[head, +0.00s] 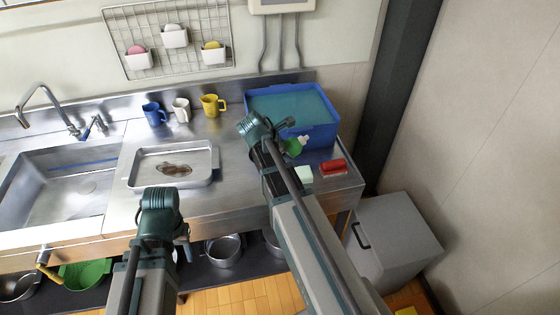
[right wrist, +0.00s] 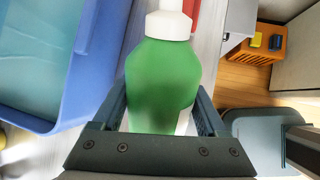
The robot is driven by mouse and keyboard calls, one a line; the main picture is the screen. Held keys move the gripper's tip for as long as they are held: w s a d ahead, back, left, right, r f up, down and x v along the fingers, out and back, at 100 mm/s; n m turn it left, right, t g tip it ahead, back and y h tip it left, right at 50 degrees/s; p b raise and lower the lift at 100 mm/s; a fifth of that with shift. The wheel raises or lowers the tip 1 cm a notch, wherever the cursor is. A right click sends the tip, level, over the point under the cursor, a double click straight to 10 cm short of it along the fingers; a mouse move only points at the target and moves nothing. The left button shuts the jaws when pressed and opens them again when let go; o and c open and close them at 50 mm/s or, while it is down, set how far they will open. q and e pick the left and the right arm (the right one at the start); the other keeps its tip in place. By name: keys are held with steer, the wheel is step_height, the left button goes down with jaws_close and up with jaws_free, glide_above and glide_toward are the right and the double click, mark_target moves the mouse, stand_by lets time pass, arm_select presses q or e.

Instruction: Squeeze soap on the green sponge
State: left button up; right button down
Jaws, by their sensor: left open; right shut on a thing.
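A green soap bottle (head: 293,148) with a white cap is at the right end of the counter, partly hidden by my right arm. My right gripper (right wrist: 160,105) is shut on the bottle's body (right wrist: 160,80), with a finger on each side.
A blue crate (head: 322,137) stands behind the bottle, and a red object (head: 333,167) lies to its right. A metal tray (head: 145,182) holds something brown. Several mugs stand at the back. The sink (head: 30,207) is at left. Bare counter lies between tray and my right arm.

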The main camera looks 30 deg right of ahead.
mark_target(296, 145)
steer(key=r+h, duration=0.1)
steer(key=d+r+h, duration=0.2)
steer(key=shift+s+d+r+n+g+h+b, duration=0.1)
steer(key=shift+s+r+n+g+h+b, duration=0.2)
steer(key=shift+h+b, duration=0.1)
steer(key=d+r+h+b, duration=0.1)
steer(key=r+h, duration=0.1)
steer(key=d+r+h+b, duration=0.1)
steer(key=r+h, duration=0.1)
steer(key=d+r+n+h+b, duration=0.1)
steer(key=r+h, duration=0.1)
steer(key=r, duration=0.1)
steer(key=shift+s+d+g, duration=0.1)
steer(key=shift+s+g, duration=0.2)
steer(key=shift+s, duration=0.1)
arm_select(q)
steer(key=shift+f+b, duration=0.45)
steer(key=shift+f, duration=2.4)
arm_select(e)
steer(key=shift+d+r+h, duration=0.2)
steer(key=shift+r+h, duration=0.3)
steer(key=shift+r, duration=0.25)
